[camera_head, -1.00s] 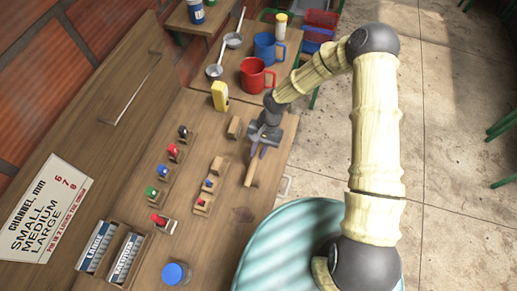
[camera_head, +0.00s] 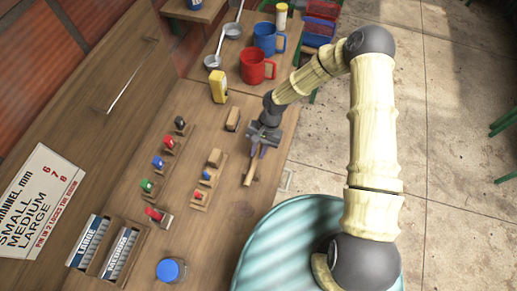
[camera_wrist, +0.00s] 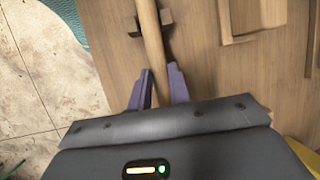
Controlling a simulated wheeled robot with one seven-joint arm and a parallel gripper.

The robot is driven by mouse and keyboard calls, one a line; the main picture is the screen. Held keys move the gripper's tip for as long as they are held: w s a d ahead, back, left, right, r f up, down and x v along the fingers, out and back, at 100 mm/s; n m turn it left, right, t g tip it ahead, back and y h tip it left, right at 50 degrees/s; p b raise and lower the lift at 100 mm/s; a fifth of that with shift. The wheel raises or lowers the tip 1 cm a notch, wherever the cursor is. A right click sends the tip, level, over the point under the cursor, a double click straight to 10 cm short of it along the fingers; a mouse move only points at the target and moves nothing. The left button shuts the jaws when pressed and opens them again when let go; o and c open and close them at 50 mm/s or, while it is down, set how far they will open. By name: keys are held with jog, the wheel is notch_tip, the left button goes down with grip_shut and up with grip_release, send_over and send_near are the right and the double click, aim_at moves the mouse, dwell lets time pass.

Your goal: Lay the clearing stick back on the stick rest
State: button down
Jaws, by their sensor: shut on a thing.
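The clearing stick (camera_head: 250,171) is a pale wooden rod near the right edge of the wooden bench. In the wrist view the stick (camera_wrist: 150,40) runs up from between my purple fingers. My gripper (camera_head: 259,149) is shut on its near end; its fingers also show in the wrist view (camera_wrist: 160,88). Small dark wooden blocks, seemingly the stick rest (camera_wrist: 132,26), show on both sides of the stick at the top of the wrist view. The stick passes between them; I cannot tell whether it touches the rest or hovers above.
A rack with several small blocks (camera_head: 206,180) stands left of the stick. A wooden block (camera_head: 232,119), yellow object (camera_head: 218,87) and red mug (camera_head: 257,67) stand farther back. A blue-lidded jar (camera_head: 172,270) is in front. A teal ridged surface (camera_head: 283,235) is at lower right.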

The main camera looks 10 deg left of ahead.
jog(key=shift+f+b, duration=0.4)
jog(key=shift+f, duration=0.35)
jog(key=c, duration=1.2)
grip_release()
jog(key=shift+c, duration=0.2)
jog(key=b+v, duration=0.4)
jog(key=v, duration=1.3)
jog(key=shift+r, duration=0.25)
